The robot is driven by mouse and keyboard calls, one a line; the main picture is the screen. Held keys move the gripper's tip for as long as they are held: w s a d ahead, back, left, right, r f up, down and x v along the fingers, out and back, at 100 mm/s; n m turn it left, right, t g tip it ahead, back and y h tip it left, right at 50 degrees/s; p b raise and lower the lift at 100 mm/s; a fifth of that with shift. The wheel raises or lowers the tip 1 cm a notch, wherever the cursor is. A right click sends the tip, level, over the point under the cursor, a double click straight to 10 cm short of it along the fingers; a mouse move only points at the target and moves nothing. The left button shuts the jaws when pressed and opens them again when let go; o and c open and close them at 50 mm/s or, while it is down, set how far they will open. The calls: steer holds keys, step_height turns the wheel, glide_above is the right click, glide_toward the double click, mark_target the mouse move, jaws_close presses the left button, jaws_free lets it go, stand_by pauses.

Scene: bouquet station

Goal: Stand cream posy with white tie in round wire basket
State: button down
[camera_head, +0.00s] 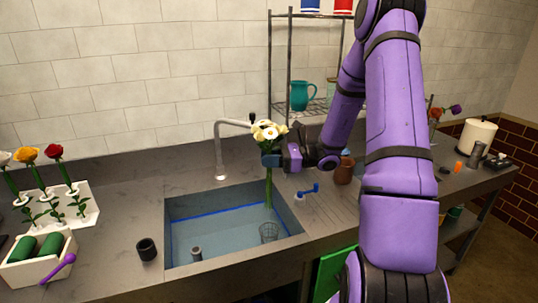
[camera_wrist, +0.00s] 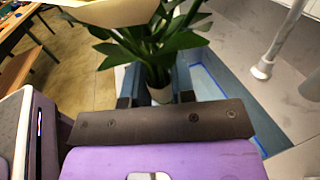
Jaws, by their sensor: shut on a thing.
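The cream posy (camera_head: 268,131) is upright in my gripper (camera_head: 271,160), its pale blooms above the fingers and its green stems hanging down over the sink. In the wrist view, my gripper (camera_wrist: 157,85) is shut around the green stems and leaves of the posy (camera_wrist: 150,45). The white tie (camera_wrist: 187,96) shows low between the fingers; in the head view I cannot make it out. The round wire basket (camera_head: 269,232) stands in the right part of the sink, below the stem ends. A gap between stems and basket is hard to judge.
The sink (camera_head: 212,248) has a tap (camera_head: 219,150) behind it and a dark cup (camera_head: 146,249) at its left. A white flower rack (camera_head: 88,208) stands far left, a brown pot (camera_head: 344,172) right.

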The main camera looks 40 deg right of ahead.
mark_target(269, 211)
steer(key=shift+f, duration=8.2)
steer(key=shift+d+f, duration=0.1)
steer(key=shift+f, duration=1.6)
steer(key=shift+s+f, duration=0.15)
steer(key=shift+f, duration=0.15)
